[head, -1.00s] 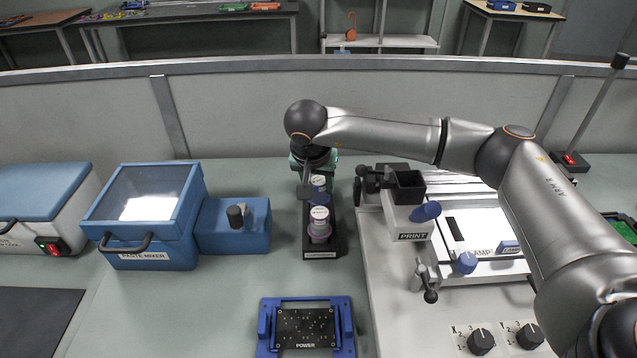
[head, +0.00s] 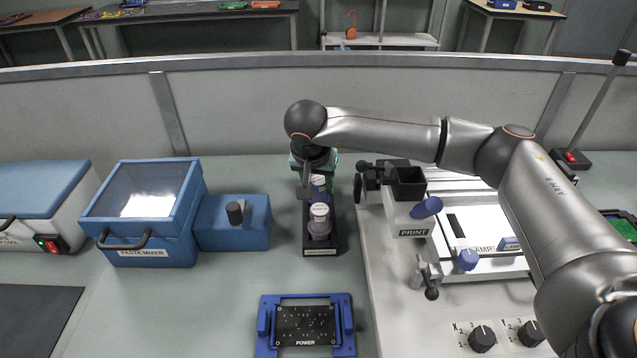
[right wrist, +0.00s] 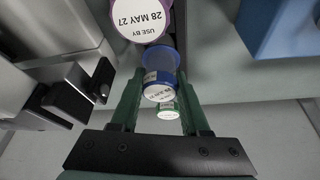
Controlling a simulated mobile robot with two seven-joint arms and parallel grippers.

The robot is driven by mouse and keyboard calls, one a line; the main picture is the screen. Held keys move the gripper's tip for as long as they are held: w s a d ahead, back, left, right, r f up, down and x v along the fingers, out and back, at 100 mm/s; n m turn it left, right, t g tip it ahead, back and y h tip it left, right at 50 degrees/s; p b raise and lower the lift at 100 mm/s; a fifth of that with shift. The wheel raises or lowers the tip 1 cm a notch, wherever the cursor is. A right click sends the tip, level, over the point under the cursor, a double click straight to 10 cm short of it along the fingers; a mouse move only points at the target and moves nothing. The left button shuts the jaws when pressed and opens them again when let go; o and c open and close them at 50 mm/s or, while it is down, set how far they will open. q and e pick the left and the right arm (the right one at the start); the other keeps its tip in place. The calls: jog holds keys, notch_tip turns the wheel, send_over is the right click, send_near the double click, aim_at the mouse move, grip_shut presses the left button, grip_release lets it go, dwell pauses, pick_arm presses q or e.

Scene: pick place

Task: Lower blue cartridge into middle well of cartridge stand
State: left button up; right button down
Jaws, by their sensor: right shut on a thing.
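The blue cartridge (head: 318,183) has a white label on top and is upright at the middle of the dark cartridge stand (head: 321,252). My right gripper (right wrist: 159,82) is shut on it, with green fingers on either side of the blue body (right wrist: 161,62). In the head view this gripper partly hides the cartridge and the stand's far end. A purple cartridge (head: 319,226) stands in the front well; its label also shows in the right wrist view (right wrist: 139,18). A green cartridge (right wrist: 168,111) shows beyond the blue one. Whether the blue base is seated is hidden. My left gripper is out of view.
The blue paste mixer (head: 150,235) stands left of the stand. The print machine (head: 408,215) stands close on the right. A blue fixture with a black board (head: 305,326) lies in front. Bare table separates them from the stand.

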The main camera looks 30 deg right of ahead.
jog(key=shift+c, duration=1.5)
grip_release()
jog(key=c, duration=0.4)
jog(key=shift+r, duration=0.1)
jog(key=shift+r+p, duration=2.45)
jog(key=shift+r, duration=1)
jog(key=shift+f, duration=0.1)
